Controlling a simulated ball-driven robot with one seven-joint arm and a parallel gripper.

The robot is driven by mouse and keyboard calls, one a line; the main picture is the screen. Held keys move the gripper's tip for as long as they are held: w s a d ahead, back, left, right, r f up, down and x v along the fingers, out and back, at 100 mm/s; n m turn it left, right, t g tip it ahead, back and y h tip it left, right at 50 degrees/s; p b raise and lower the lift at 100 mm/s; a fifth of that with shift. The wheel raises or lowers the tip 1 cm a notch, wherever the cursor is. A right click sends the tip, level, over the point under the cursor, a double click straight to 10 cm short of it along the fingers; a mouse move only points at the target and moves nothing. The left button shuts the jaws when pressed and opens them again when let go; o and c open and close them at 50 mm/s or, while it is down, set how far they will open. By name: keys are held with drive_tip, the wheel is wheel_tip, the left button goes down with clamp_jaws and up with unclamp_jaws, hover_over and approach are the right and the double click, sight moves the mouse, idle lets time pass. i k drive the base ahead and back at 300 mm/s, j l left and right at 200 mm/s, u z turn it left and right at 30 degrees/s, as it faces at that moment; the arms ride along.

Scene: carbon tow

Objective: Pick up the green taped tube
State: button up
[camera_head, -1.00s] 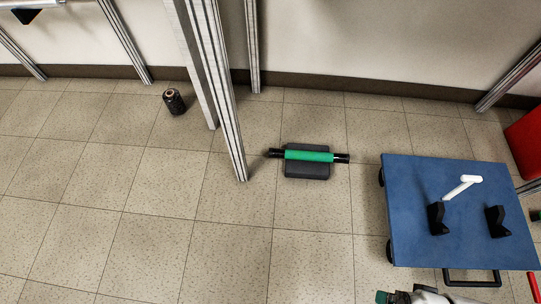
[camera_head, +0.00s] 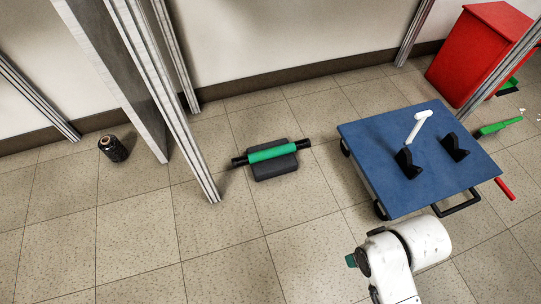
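The green taped tube (camera_head: 272,152) has black ends and lies across a dark grey pad (camera_head: 275,171) on the tiled floor, near the middle of the head view. Its right end points slightly up in the picture. Part of my white arm shows at the bottom right, apart from the tube, with floor between them. My gripper's fingers cannot be made out.
A blue cart (camera_head: 412,192) with black cradles and a white handle stands right of the tube. A metal frame post (camera_head: 185,120) stands left of it. A black spool (camera_head: 113,148) and a red box (camera_head: 478,50) stand farther off. Floor in front is clear.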

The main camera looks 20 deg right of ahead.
sight(282, 150)
drive_tip(key=i, duration=1.25)
